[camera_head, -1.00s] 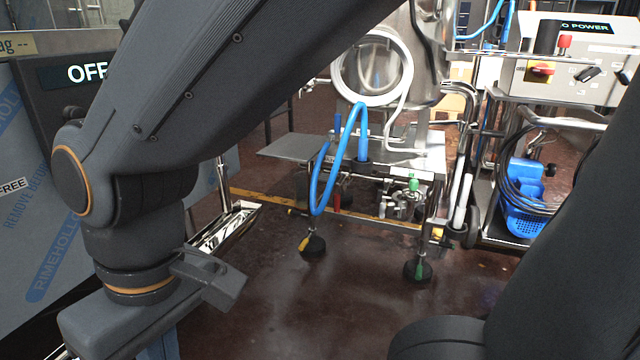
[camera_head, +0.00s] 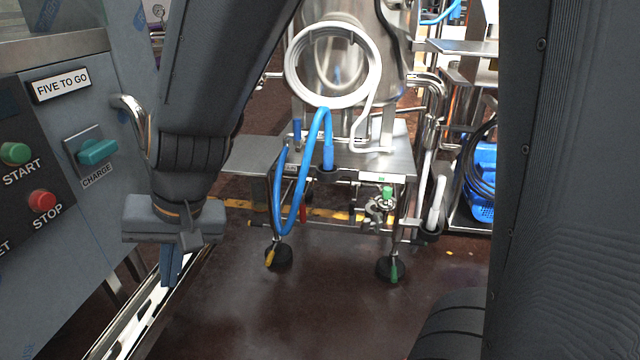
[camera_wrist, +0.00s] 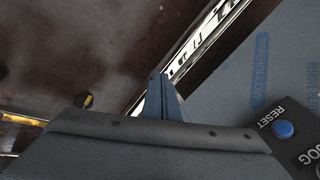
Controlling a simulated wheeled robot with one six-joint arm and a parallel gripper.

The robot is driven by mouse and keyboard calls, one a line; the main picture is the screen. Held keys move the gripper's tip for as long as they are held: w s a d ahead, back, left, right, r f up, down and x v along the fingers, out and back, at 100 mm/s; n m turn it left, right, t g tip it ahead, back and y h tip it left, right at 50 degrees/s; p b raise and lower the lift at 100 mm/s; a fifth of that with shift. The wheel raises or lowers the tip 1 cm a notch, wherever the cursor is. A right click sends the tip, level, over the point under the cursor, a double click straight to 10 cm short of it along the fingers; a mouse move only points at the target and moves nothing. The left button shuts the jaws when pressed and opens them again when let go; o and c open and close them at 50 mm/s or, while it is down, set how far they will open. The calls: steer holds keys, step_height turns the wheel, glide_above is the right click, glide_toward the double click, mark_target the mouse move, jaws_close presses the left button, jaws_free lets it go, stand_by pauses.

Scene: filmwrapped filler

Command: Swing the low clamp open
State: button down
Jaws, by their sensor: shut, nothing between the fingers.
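My gripper (camera_head: 170,268) points down at the left of the head view, beside the grey machine panel. Its blue fingers are together with nothing between them. The fingers also show in the wrist view (camera_wrist: 160,95), above the floor and near a metal rail. A small metal fitting with a green top (camera_head: 381,208) sits low on the steel cart, right of my gripper and well apart from it. It may be the low clamp, but it is too small to tell, and I cannot tell whether it is open or closed. No clamp shows clearly in the wrist view.
The control panel (camera_head: 60,165) has START, STOP and CHARGE controls close to my arm. A metal rail (camera_head: 150,315) runs low beside it. A blue hose (camera_head: 281,190) hangs from the steel cart (camera_head: 395,160). A blue basket (camera_head: 482,180) is at right. The middle floor is clear.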

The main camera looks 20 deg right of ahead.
steer(key=w+d+m+t+p, duration=0.2)
steer(key=w+d+m+p, duration=0.25)
steer(key=w, duration=0.45)
steer(key=m+h+p, duration=1)
steer(key=m+p, duration=0.1)
steer(key=m, duration=0.5)
glide_toward(350, 209)
steer(key=shift+g, duration=0.4)
steer(key=d+f, duration=0.1)
steer(key=f, duration=0.1)
steer(key=d+f, duration=0.1)
steer(key=f, duration=0.3)
steer(key=shift+s+d, duration=0.2)
steer(key=shift+d, duration=0.2)
steer(key=shift+w+d+r, duration=0.1)
steer(key=shift+w+d, duration=0.2)
steer(key=shift+w, duration=0.3)
